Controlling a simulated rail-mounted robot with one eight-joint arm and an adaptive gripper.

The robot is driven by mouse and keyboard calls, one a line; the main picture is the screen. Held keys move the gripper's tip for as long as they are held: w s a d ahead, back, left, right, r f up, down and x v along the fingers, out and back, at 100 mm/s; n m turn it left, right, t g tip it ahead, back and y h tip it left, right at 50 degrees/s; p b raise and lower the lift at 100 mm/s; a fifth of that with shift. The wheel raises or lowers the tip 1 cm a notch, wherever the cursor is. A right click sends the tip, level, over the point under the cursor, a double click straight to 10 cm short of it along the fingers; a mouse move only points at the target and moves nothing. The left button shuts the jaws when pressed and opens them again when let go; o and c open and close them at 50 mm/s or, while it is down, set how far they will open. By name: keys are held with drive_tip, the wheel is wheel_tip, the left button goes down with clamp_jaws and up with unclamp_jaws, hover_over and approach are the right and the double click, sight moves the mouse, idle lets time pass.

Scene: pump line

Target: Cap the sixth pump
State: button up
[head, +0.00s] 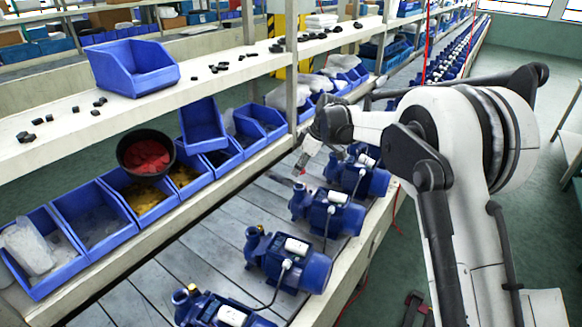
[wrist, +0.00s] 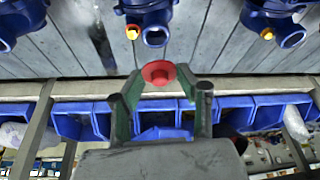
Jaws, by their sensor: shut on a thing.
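My gripper (wrist: 160,92) is shut on a red cap (wrist: 158,73), which sits between the two fingertips in the wrist view. In the head view my gripper (head: 304,168) is small and partly hidden by my arm, beside the row of blue pumps on the bench. Blue pumps (head: 288,262), (head: 328,212), (head: 366,178) stand in a line with grey-white terminal boxes. In the wrist view a pump with a brass port (wrist: 132,32) is beyond the cap, apart from it. I cannot tell which pump is the sixth.
A black bowl of red caps (head: 128,149) rests on blue bins (head: 92,212) along the bench's left side. A shelf (head: 220,72) with scattered small black parts and an empty blue bin (head: 130,68) runs above. Cables trail from the pumps. Bare slats (head: 215,235) lie left of the pumps.

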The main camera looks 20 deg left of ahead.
sight(298, 186)
drive_tip(key=shift+d+f, duration=0.15)
drive_tip(key=shift+f, duration=0.25)
drive_tip(key=shift+f+b, duration=0.75)
drive_tip(key=shift+f, duration=1.05)
drive_tip(key=shift+f+b, duration=0.4)
drive_tip(key=shift+f, duration=0.1)
drive_tip(key=shift+f+b, duration=0.45)
drive_tip(key=shift+b, duration=0.55)
drive_tip(key=o, duration=0.8)
drive_tip(key=p+v, duration=0.1)
drive_tip(key=v, duration=0.5)
idle(0.3)
drive_tip(key=shift+r, duration=0.15)
